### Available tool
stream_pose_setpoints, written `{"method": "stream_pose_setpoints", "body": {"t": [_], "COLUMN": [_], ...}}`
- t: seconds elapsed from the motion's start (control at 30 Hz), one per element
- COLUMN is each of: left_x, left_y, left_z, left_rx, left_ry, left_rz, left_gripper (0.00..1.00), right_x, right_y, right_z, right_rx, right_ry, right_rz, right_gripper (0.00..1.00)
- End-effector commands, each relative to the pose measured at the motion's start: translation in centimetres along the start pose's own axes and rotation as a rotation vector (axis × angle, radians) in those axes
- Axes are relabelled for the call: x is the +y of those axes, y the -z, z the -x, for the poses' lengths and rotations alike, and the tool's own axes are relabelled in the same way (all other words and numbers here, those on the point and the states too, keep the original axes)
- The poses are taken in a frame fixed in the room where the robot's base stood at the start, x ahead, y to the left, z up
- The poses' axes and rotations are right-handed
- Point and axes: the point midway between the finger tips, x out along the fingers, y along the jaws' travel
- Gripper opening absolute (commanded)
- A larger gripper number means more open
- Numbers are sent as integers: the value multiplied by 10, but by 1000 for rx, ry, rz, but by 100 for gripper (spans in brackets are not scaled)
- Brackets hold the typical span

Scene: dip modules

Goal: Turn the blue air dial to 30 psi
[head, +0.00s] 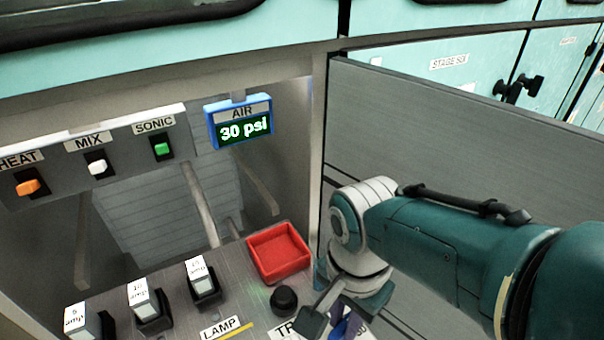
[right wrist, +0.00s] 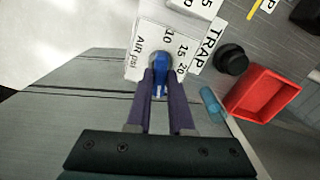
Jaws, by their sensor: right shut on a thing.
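The blue air dial (right wrist: 160,76) shows in the right wrist view, on a white plate (right wrist: 148,44) marked "AIR psi" with 10, 15 and 20 visible. My right gripper (right wrist: 160,86) is shut on it, one purple finger on each side. The fingers hide part of the dial and the rest of its scale. My right gripper (head: 338,316) is at the bottom of that view, by the panel's right end. My left gripper is not in view.
A red tray (head: 278,252) and a black TRAP knob (head: 284,300) sit beside the dial. HEAT, MIX and SONIC switches (head: 97,163) are above. A grey wall (head: 450,130) stands behind my right arm.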

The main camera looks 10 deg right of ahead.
Motion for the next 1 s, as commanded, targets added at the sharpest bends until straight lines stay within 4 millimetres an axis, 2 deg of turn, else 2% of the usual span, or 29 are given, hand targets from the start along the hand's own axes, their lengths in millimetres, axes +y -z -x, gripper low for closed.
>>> {"method": "stream_pose_setpoints", "body": {"t": [0.4, 1.0], "left_x": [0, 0], "left_y": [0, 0], "left_z": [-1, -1], "left_rx": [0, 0], "left_ry": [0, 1], "left_rz": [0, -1], "left_gripper": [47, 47], "right_x": [1, 1], "right_y": [0, 0], "right_z": [-2, -2], "right_rx": [1, 0], "right_ry": [-1, -1], "right_rz": [-233, -284], "right_gripper": [0, 0]}}
